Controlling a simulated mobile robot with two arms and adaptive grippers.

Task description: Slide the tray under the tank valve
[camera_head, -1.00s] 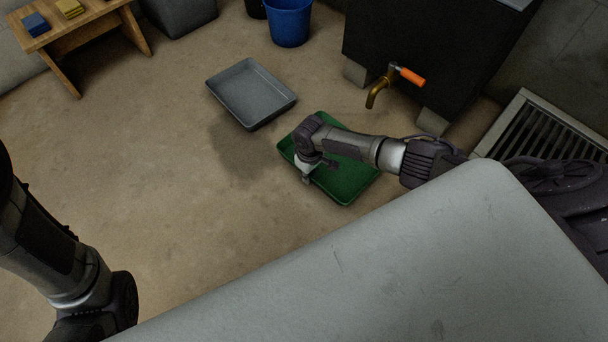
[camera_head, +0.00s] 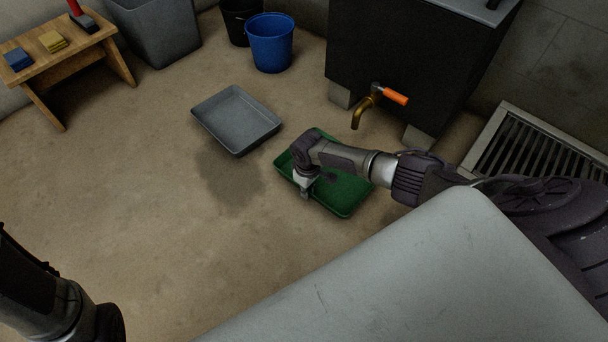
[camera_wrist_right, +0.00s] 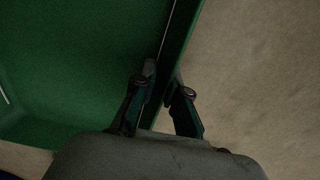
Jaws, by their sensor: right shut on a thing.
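The green tray (camera_head: 343,196) lies on the floor in front of the dark tank (camera_head: 395,60). The tank valve (camera_head: 365,108) is a brass spout with an orange handle, low on the tank's front. The spout hangs behind the green tray, and the tray looks short of the point below it. My right gripper (camera_head: 306,190) is shut on the tray's near-left rim. In the right wrist view, its fingers (camera_wrist_right: 164,82) straddle the green tray wall (camera_wrist_right: 181,45). My left gripper is out of view; only part of that arm shows at lower left.
A grey tray (camera_head: 206,112) lies left of the green one, by a dark floor stain (camera_head: 230,182). One tank foot (camera_head: 417,137) stands beyond the green tray. A floor grate (camera_head: 520,150) is at right. Blue bucket (camera_head: 270,45) and wooden bench (camera_head: 75,52) stand at the back.

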